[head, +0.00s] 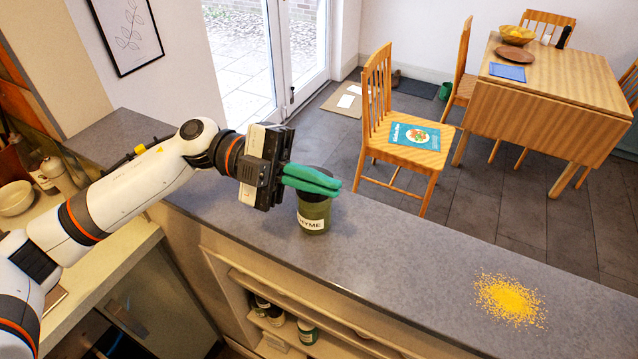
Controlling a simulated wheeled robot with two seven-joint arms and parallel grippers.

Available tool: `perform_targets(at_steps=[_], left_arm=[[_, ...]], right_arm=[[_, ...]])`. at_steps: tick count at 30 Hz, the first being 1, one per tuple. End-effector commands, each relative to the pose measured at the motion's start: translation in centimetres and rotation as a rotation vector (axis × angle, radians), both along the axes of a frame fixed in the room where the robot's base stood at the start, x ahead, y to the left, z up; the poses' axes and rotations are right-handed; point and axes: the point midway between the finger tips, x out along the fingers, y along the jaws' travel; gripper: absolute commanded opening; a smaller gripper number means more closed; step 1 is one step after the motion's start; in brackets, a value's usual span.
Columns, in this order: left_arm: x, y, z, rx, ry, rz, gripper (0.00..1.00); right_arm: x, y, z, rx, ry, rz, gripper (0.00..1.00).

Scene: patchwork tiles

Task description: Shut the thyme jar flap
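The thyme jar (314,218) stands upright on the grey counter, a green jar with a white label whose visible letters end in "YME". My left gripper (336,184) comes in from the left with its green fingers lying over the jar's top left side. The fingers appear close together, but I cannot tell whether they are shut or touch the jar. A dark shape shows at the jar's top behind the fingers; the flap's position is largely hidden. My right gripper is not in view.
The grey counter (410,262) runs from upper left to lower right, clear right of the jar up to a scattered yellow heap (508,299). Several small jars (307,332) stand on the shelf below. A chair (405,150) stands beyond the counter.

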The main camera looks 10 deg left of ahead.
Motion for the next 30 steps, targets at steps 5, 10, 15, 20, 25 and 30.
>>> perform_targets(at_steps=[5, 10, 15, 20, 25, 30], left_arm=[[-0.06, 0.01, -0.07, -0.003, -0.014, 0.000, 0.00], [-0.06, 0.01, -0.03, -0.003, -0.014, -0.001, 0.00], [-0.06, 0.00, -0.04, -0.003, -0.013, -0.001, 0.09], [-0.06, 0.00, -0.04, -0.004, -0.012, -0.001, 0.25], [-0.05, 0.00, -0.04, -0.004, -0.012, -0.001, 0.25], [0.28, 0.91, -0.26, -0.003, -0.013, 0.003, 0.25]], right_arm=[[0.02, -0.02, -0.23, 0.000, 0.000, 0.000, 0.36], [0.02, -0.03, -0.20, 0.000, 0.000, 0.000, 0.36], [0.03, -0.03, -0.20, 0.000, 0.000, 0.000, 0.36], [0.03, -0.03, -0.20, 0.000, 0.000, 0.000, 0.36], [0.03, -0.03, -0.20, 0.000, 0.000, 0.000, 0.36], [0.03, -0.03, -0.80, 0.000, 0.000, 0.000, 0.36]])
